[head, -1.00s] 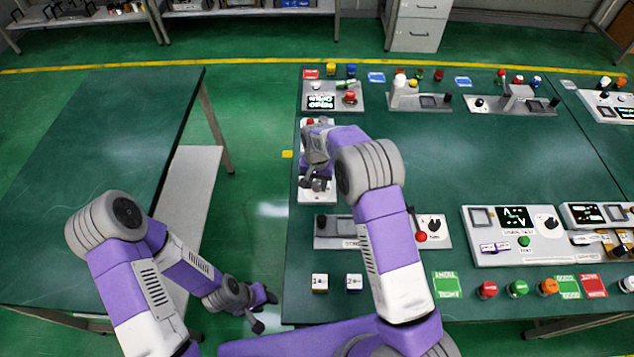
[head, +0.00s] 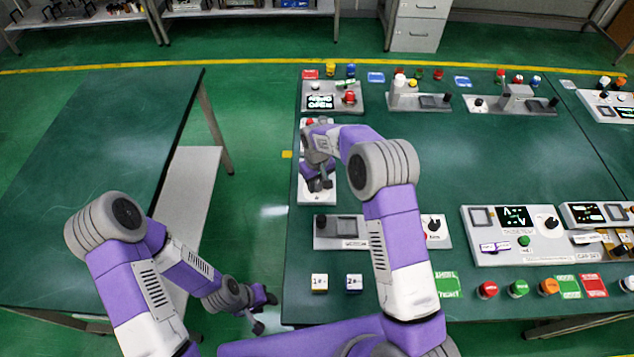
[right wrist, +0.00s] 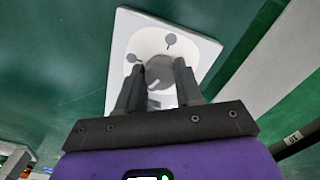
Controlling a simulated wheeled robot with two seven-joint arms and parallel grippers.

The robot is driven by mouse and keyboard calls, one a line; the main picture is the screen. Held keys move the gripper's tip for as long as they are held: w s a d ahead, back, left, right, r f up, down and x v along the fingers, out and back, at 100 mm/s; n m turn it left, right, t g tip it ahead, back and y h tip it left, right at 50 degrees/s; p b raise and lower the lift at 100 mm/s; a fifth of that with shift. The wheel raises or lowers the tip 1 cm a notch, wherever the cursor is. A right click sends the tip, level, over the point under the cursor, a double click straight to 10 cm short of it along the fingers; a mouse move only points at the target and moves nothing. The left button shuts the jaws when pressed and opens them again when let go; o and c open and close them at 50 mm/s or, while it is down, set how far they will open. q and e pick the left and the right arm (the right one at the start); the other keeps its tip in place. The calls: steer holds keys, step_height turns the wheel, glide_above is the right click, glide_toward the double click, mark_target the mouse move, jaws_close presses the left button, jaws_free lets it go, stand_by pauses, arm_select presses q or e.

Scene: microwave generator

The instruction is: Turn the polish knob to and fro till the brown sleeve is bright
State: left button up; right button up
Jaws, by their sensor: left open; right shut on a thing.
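A grey round knob (right wrist: 160,72) with a pale mark sits on a white panel (right wrist: 122,50). I take it for the polish knob. The panel also shows at the table's left edge in the head view (head: 305,193). My right gripper (right wrist: 158,76) is shut on this knob, one finger on each side, pointing down at the panel. In the head view my right gripper (head: 318,186) and forearm hide much of the panel. I cannot make out the brown sleeve for certain. My left gripper (head: 262,310) is open and empty, low over the floor between the tables.
A grey unit with a screen and red button (head: 348,97) stands behind the panel. Another grey unit (head: 335,245) stands in front, partly behind my right arm. Two small blocks (head: 319,283) lie near the front edge. The left table (head: 95,170) is bare.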

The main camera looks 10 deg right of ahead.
mark_target(317, 184)
stand_by(0.3)
steer(key=o, duration=1)
steer(key=shift+o, duration=0.2)
step_height(317, 184, up, 8)
steer(key=shift+f+p, duration=0.15)
steer(key=shift+p, duration=0.35)
